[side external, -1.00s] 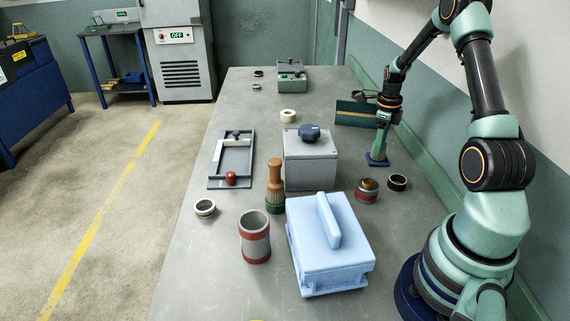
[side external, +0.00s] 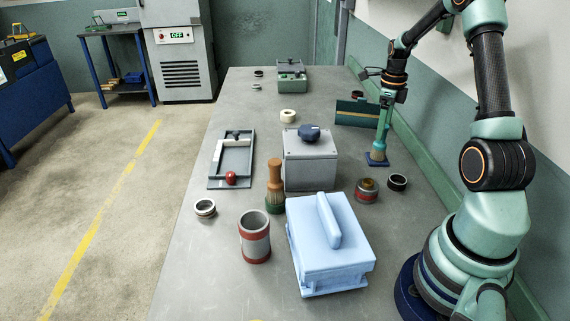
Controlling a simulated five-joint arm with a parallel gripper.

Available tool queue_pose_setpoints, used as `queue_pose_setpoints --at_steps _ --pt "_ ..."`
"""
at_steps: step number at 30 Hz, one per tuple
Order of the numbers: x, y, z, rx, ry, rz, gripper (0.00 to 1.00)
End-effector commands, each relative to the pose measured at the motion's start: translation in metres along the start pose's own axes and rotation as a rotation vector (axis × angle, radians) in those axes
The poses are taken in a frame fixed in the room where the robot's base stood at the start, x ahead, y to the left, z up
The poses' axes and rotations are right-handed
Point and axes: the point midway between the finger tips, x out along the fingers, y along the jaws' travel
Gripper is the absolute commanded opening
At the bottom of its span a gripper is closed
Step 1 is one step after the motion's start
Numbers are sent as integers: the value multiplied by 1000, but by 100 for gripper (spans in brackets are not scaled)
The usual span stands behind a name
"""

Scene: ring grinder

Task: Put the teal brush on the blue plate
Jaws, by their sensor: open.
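The teal brush (side external: 383,128) stands upright, bristles down, with a slight lean in the picture, on the small dark blue plate (side external: 371,162) at the right side of the bench. My gripper (side external: 388,97) is open at the top end of the brush handle. I cannot tell whether its fingers still touch or surround the handle tip.
A green board (side external: 352,112) stands behind the brush. A grey box with a blue knob (side external: 300,165) is to the left. Rings (side external: 397,182) lie in front of the plate. A light blue lidded box (side external: 330,250), a wooden-handled brush (side external: 274,178) and a cylinder (side external: 254,238) stand nearer the camera.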

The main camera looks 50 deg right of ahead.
Motion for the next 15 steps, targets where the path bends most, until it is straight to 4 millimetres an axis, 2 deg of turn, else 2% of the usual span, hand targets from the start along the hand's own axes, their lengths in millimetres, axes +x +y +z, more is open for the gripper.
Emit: queue_pose_setpoints --at_steps 1,6,12,15 --pt "-12 -1 0 0 -3 -4 81" --pt "-39 0 0 0 -2 -3 81" --pt "-56 1 1 -11 -2 -3 81" --pt "-67 12 9 -103 -10 -17 81"
